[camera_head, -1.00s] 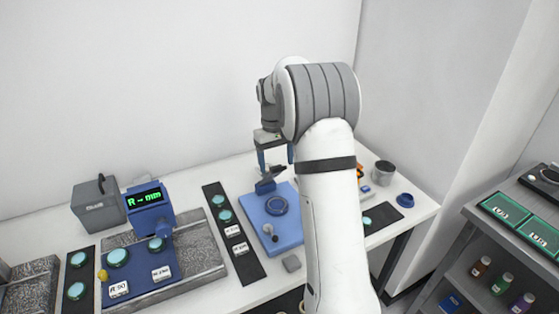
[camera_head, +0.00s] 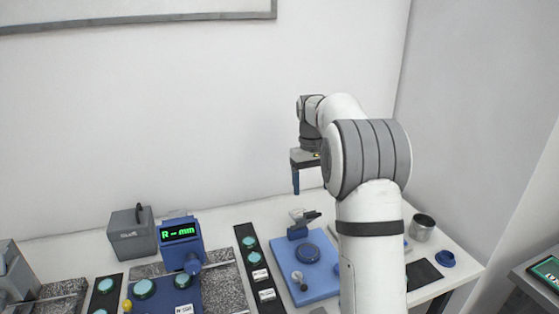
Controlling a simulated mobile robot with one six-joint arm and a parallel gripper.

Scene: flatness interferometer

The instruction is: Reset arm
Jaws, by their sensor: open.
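My arm rises at the right of the middle, its white link and grey elbow in front of the bench. My gripper (camera_head: 307,184) hangs beyond the elbow, pointing down, above the small grey clamp (camera_head: 302,216) at the back of a blue base plate (camera_head: 318,291). One blue finger shows clearly; the other is mostly hidden behind the elbow. The gripper is open, with nothing seen in it, and apart from the clamp.
Left on the bench are a blue unit with a green display (camera_head: 181,233), a grey box (camera_head: 130,234) and a black strip with teal discs (camera_head: 240,232). A metal cup (camera_head: 422,227) and a blue ring (camera_head: 445,259) stand at the right.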

